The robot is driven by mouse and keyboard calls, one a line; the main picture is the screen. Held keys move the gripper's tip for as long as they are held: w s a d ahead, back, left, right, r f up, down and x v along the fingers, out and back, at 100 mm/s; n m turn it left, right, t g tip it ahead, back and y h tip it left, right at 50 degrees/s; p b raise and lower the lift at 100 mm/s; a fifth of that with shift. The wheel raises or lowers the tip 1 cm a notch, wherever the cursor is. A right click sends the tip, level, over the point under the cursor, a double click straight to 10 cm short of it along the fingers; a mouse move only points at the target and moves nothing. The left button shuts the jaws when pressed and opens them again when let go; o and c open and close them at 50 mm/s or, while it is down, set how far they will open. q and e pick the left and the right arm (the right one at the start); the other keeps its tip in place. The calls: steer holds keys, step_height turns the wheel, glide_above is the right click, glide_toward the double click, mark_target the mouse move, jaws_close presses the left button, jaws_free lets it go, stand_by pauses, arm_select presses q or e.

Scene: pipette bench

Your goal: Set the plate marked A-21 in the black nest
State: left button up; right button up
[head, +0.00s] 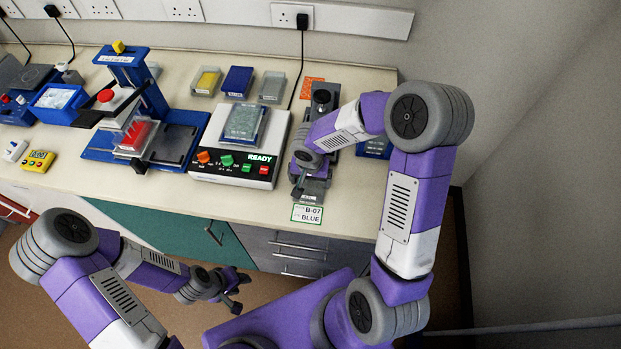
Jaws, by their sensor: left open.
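I cannot read A-21 on any plate. A yellow plate (207,81), a blue plate (238,81) and a grey plate (272,87) sit in a row at the back of the bench. Another greyish plate (243,122) rests on the white READY unit. A red plate (137,134) sits in the blue press. A dark fixture (318,187) under my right gripper may be the black nest, but the arm covers much of it. My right gripper (300,181) is low over this fixture; its jaws are unclear. My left gripper (236,292) is open and empty, in front of the bench.
The blue press (155,85) stands left of the READY unit (212,165). A card reading B-07 BLUE (307,214) is at the front edge. A blue tray (60,98) and yellow timer (38,160) are at left. A blue item (375,147) is partly behind my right arm.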

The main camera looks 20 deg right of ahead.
steer(key=shift+r+p, duration=0.35)
steer(key=shift+r, duration=0.2)
step_height(320, 180, up, 11)
steer(key=s+p, duration=0.1)
steer(key=p, duration=0.1)
steer(key=g+p, duration=0.1)
steer(key=p, duration=0.9)
glide_toward(312, 183)
steer(key=shift+y, duration=0.4)
steer(key=f, duration=0.5)
steer(key=f+p, duration=0.1)
steer(key=f, duration=0.2)
steer(key=shift+w+d, duration=0.25)
steer(key=shift+d, duration=0.15)
steer(key=shift+r, duration=0.1)
